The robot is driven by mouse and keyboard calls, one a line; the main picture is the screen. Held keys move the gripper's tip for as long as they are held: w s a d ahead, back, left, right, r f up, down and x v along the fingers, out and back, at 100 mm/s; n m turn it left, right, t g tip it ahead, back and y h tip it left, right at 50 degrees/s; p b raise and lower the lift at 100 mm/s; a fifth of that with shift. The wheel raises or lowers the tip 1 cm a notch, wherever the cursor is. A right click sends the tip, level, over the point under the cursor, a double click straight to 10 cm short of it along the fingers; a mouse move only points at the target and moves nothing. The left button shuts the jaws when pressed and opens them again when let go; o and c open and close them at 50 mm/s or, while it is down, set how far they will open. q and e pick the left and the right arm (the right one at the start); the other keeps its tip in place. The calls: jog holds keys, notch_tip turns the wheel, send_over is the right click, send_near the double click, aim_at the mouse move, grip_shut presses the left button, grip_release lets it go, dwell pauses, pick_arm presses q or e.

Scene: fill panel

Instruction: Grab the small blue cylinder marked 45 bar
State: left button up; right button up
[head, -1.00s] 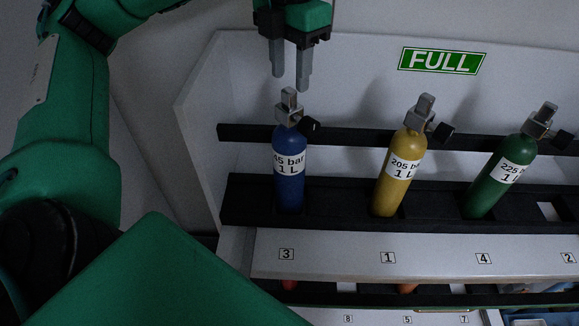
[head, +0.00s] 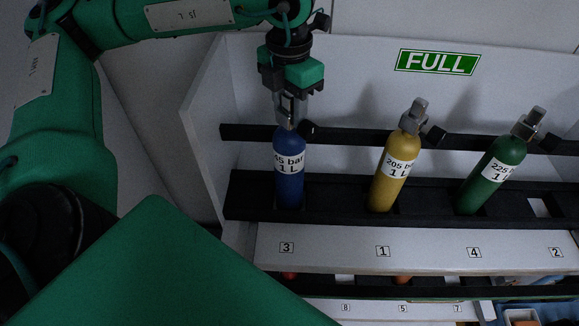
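The small blue cylinder (head: 289,188) stands upright in the black rack above the label 3. Its white label reads "45 bar 1 L", with the first digit partly cut off at the curve. My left gripper (head: 288,112) points down over it from above, its fingers at the grey valve on the cylinder's top. The fingers overlap the valve, and I cannot tell whether they touch or grip it. The black valve knob shows to the right of the fingers. My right gripper is not in view.
A yellow cylinder (head: 391,180) marked 205 bar and a green cylinder (head: 489,176) marked 225 bar lean in the same rack (head: 338,207) to the right. The slot above label 2 is empty. A green FULL sign (head: 437,62) is on the white back panel.

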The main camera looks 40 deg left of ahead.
pick_arm(q)
grip_shut()
jog(key=shift+w+r, duration=0.1)
jog(key=shift+r, duration=0.1)
